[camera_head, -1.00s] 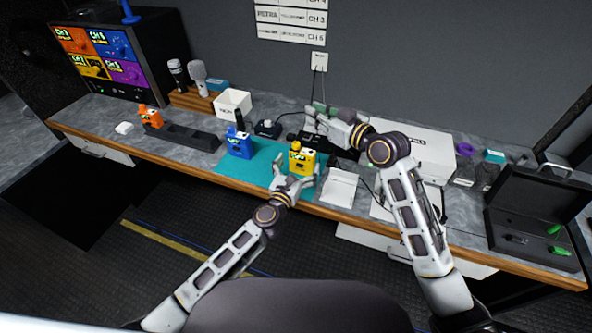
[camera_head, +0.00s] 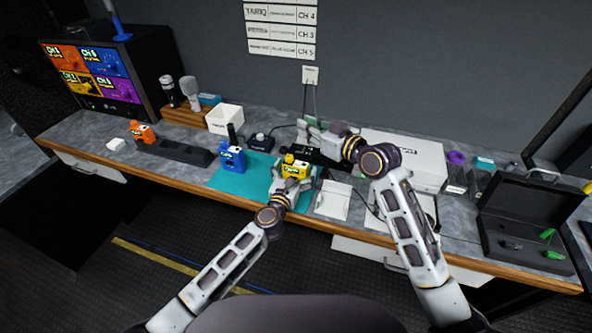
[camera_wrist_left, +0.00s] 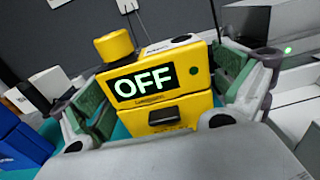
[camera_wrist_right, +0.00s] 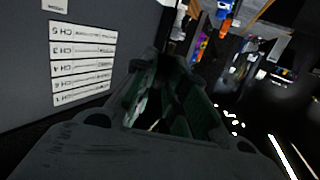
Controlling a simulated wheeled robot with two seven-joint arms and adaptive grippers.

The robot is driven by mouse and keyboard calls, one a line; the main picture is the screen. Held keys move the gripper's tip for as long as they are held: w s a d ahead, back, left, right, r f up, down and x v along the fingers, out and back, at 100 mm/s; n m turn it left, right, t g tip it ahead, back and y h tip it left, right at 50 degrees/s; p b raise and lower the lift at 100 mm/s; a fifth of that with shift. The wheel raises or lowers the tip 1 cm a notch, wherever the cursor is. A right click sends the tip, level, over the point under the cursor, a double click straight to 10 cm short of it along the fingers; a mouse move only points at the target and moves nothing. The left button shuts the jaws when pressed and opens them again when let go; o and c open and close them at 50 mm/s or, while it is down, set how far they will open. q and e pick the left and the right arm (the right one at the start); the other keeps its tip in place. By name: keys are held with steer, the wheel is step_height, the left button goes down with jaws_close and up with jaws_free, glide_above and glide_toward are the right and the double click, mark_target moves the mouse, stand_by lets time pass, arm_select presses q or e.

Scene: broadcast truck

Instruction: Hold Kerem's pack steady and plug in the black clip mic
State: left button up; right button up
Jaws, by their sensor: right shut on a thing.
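The yellow pack (camera_head: 296,170) stands on the teal mat (camera_head: 226,183). In the left wrist view the yellow pack (camera_wrist_left: 158,92) shows a lit "OFF" screen, a round yellow knob and a dark slot below. My left gripper (camera_head: 296,177) has its green-padded fingers on either side of the pack; firm contact is not clear. My right gripper (camera_head: 308,130) is shut above the bench behind the pack. The right wrist view (camera_wrist_right: 165,105) is very dark between the fingers, so the held thing is hard to make out; it seems to be the black clip mic.
A blue pack (camera_head: 232,159) stands left of the yellow one. A white folded card (camera_head: 333,200) is close on the right. Behind are a white cup-like box (camera_head: 224,119) and a long white box (camera_head: 405,158). An open black case (camera_head: 528,225) lies far right.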

arm_select(q)
steer(key=c, duration=1.1)
steer(key=shift+o, duration=0.2)
arm_select(e)
steer(key=shift+w+d+f+n+g+y, duration=0.1)
steer(key=shift+f+n+g+y, duration=0.5)
steer(key=shift+f, duration=0.5)
steer(key=shift+f+n+g+y, duration=0.6)
steer(key=shift+f, duration=0.45)
